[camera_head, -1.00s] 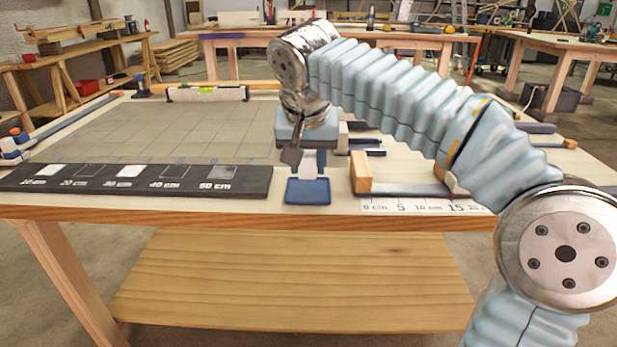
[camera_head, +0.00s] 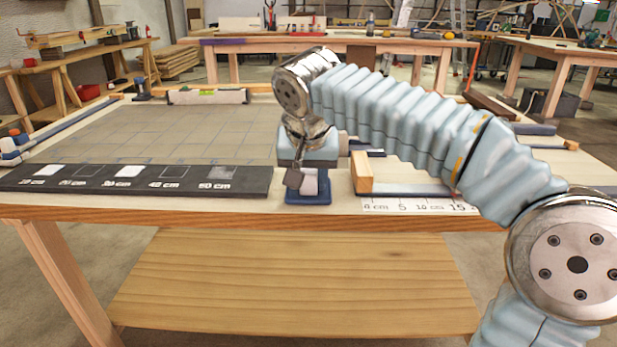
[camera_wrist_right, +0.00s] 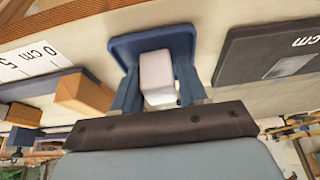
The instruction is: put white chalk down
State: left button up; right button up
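The white chalk (camera_head: 309,184) is a small pale block, upright at the blue tray (camera_head: 308,198) near the table's front edge. My right gripper (camera_head: 307,182) points down over the tray with the chalk between its fingers. In the right wrist view the chalk (camera_wrist_right: 156,75) sits between the two blue fingers (camera_wrist_right: 158,88), which look shut on it, with the blue tray (camera_wrist_right: 150,44) behind. The chalk's lower end is over the tray floor; I cannot tell for sure whether it touches. My left gripper is not in view.
A black board (camera_head: 135,181) with white squares and length labels lies left of the tray. A wooden block (camera_head: 362,176) and a ruler strip (camera_head: 415,206) lie to the right. A grey gridded mat (camera_head: 170,133) covers the table behind the board.

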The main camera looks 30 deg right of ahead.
jog(key=shift+s+f+g, duration=0.15)
jog(key=shift+f+g, duration=0.15)
jog(key=shift+f, duration=0.45)
jog(key=shift+r, duration=0.25)
jog(key=p+v, duration=0.3)
jog(key=v, duration=1)
jog(key=shift+d, duration=0.25)
jog(key=shift+r, duration=0.1)
